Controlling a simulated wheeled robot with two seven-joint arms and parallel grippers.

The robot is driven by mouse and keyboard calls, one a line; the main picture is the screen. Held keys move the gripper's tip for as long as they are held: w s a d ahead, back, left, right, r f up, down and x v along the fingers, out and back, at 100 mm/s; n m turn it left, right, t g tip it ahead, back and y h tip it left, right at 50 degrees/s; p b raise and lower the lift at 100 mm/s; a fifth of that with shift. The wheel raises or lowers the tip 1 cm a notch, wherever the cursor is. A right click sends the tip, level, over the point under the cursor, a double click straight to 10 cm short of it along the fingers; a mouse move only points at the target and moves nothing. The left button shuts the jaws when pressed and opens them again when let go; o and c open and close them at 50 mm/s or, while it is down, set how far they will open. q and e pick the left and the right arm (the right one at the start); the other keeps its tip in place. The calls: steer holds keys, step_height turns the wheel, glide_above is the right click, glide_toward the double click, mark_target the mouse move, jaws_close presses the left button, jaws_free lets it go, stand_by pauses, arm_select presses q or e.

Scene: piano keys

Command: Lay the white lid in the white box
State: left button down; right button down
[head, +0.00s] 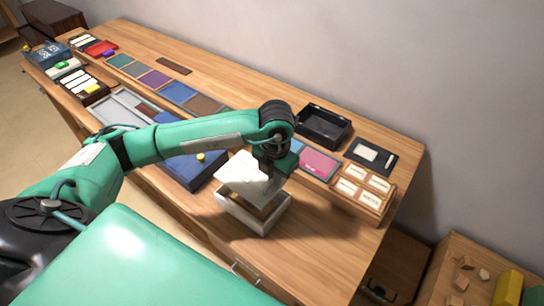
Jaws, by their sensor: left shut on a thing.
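The white box (238,215) stands on the wooden table, near its front edge and right of the middle. The white lid (245,174) is tilted above the box, over its back-left part. My left gripper (273,180) is over the box, shut on the lid. The gripper and wrist hide part of the lid and its fingertips are hard to make out. Whether the lid touches the box rim I cannot tell. The right gripper is out of view.
A black tray (323,127) stands behind the gripper. A wooden box with white cards (362,189) is right of the white box, and a blue tray (181,172) is left of it. The table (325,241) is bare in front of the card box.

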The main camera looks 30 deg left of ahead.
arm_select(q)
steer(key=shift+s+d+f+b, duration=0.1)
steer(key=shift+s+f+b, duration=0.2)
steer(key=shift+f, duration=0.15)
step_height(320, 180, down, 3)
steer(key=shift+w+f+b, duration=0.1)
steer(key=shift+w+b, duration=0.05)
steer(key=shift+b, duration=0.6)
steer(key=shift+f+b, duration=1)
steer(key=shift+f, duration=0.1)
steer(key=shift+f+b, duration=0.7)
steer(key=shift+b, duration=0.65)
stand_by(0.7)
stand_by(0.8)
stand_by(0.3)
steer(key=c, duration=1.5)
jaws_free()
steer(key=shift+o, duration=0.2)
